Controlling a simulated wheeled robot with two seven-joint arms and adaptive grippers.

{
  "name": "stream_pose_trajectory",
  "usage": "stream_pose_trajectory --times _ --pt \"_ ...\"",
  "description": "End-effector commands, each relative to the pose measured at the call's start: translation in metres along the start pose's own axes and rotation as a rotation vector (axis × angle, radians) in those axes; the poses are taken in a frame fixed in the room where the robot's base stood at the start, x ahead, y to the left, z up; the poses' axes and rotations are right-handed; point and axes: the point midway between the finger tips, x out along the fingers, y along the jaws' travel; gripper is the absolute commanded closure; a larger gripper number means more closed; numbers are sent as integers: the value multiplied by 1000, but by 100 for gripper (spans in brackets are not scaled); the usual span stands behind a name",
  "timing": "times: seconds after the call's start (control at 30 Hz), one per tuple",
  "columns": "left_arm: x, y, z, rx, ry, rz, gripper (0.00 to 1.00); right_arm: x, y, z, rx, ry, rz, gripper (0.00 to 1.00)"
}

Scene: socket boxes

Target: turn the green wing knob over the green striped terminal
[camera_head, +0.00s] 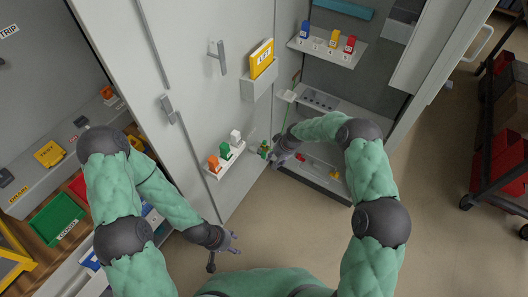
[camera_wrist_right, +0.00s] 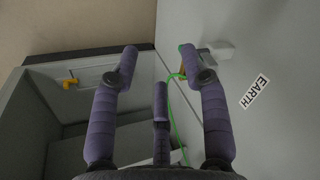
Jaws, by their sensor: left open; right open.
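A small green wing knob (camera_head: 263,147) shows on the inner wall of the cabinet, just left of my right gripper in the head view. In the right wrist view a green part (camera_wrist_right: 181,48) shows beside a finger, above an orange-brown piece (camera_wrist_right: 183,68); the finger partly hides them, and I cannot make out stripes. A thin green wire (camera_wrist_right: 174,118) runs down from there. My right gripper (camera_head: 279,158) is open, its fingers (camera_wrist_right: 160,62) spread close to these parts, no grip visible. My left gripper (camera_head: 232,243) is open and empty, low over the floor.
An EARTH label (camera_wrist_right: 255,92) is on the wall nearby. A yellow knob (camera_wrist_right: 70,84) sits on the box's far side. A small shelf (camera_head: 228,164) holds orange, green and white blocks. A yellow binder (camera_head: 262,58) stands in a holder above.

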Motion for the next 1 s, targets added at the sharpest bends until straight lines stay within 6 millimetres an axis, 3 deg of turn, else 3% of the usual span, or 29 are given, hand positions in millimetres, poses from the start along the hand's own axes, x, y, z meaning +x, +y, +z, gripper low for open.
stream_pose_trajectory --times 0.1,0.2,0.43,1.0 --pt "-6 2 0 0 0 0 49 -13 -16 -22 -277 64 62 54" --pt "-7 3 0 0 0 0 49 -19 -26 -35 -438 100 98 54" --pt "-5 2 0 0 0 0 49 -18 -33 -45 -561 126 125 54" --pt "31 -11 -1 0 0 0 49 70 -24 -57 -555 124 124 54"
